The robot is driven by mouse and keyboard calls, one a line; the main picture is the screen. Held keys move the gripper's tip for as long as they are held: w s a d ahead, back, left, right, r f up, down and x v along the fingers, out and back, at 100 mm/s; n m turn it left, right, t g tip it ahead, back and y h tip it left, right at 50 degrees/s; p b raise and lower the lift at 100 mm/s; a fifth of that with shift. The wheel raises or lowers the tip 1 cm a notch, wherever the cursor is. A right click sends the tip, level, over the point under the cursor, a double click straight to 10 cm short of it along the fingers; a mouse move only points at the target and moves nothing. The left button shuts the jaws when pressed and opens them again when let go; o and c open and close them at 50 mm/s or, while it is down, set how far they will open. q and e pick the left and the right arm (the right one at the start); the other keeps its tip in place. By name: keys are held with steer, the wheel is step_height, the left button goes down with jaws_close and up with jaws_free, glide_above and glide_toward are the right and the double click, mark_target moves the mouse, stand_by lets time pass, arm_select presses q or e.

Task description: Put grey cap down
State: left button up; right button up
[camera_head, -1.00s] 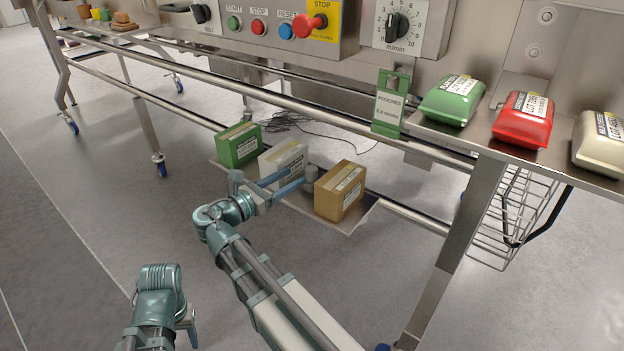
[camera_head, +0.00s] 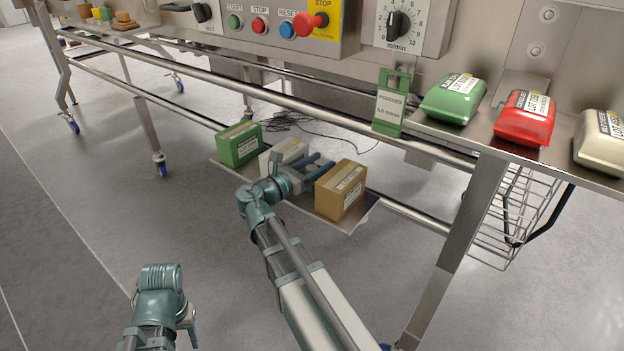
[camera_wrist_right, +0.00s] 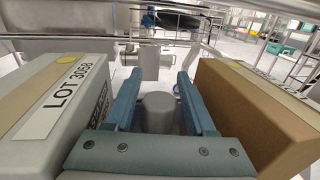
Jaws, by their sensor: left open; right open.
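The grey cap (camera_wrist_right: 158,112) is a short, round-topped grey cylinder standing between the white box (camera_head: 283,152) and the brown box (camera_head: 341,190). In the right wrist view it shows between the two fingers of my right gripper (camera_wrist_right: 160,95), which are open with a gap visible beside the cap. In the head view my right gripper (camera_head: 314,165) reaches in between the two boxes and mostly hides the cap. My left gripper (camera_head: 190,322) hangs low at the lower left, open and away from the boxes.
A green box (camera_head: 238,145) stands left of the white one. The boxes share a low metal tray (camera_head: 362,213) under the conveyor frame. A rail (camera_head: 290,100) crosses above, and a table leg (camera_head: 458,250) stands to the right. Floor at the left is clear.

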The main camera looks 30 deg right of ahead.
steer(key=shift+d, duration=0.15)
jaws_close()
steer(key=shift+r, duration=0.2)
stand_by(0.3)
step_height(320, 180, up, 18)
steer(key=p, duration=1.8)
